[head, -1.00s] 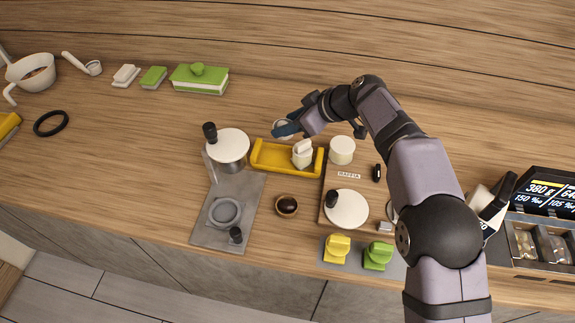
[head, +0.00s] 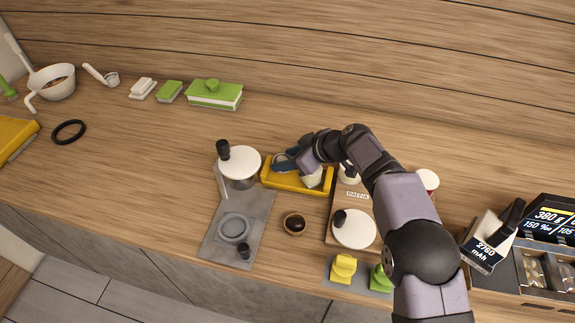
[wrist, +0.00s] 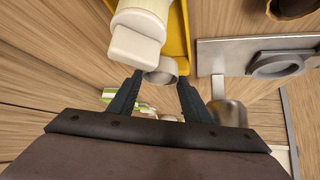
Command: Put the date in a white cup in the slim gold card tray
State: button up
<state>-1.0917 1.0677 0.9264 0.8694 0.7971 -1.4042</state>
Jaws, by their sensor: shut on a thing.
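The slim gold card tray (head: 285,181) lies on the counter, left of a wooden board, and shows as a yellow strip in the wrist view (wrist: 177,38). A white lidded item (head: 312,177) stands in its right part; in the wrist view it is large, upper left (wrist: 138,42). My gripper (head: 284,161) is at the tray's back left edge. In the wrist view its fingers are shut on a small pale cup (wrist: 161,73) beside the tray's end. The cup's inside is hidden, so I cannot see the date.
A grey stand with a white-lidded jar (head: 239,162) is close on the left. In front are a small brown bowl with dark contents (head: 294,224) and the board with a white round lid (head: 354,229). Green and white boxes stand at the back left. The counter behind the tray is clear.

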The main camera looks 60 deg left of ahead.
jog(key=shift+f+p, duration=0.8)
jog(key=shift+f, duration=0.85)
jog(key=shift+d+f, duration=0.1)
jog(key=shift+f, duration=0.15)
jog(key=shift+f+b, duration=0.2)
jog(key=shift+b, duration=0.15)
jog(key=o, duration=1.1)
jog(key=shift+r, duration=0.1)
jog(key=shift+r+p, duration=0.15)
jog(key=shift+p, duration=0.15)
jog(key=shift+w+d+r, duration=0.15)
jog(key=shift+w+r, duration=0.05)
jog(key=shift+r, duration=0.1)
jog(key=b+v, duration=0.4)
jog(key=v, duration=0.7)
jog(key=shift+d+b, duration=0.15)
jog(key=shift+b, duration=0.2)
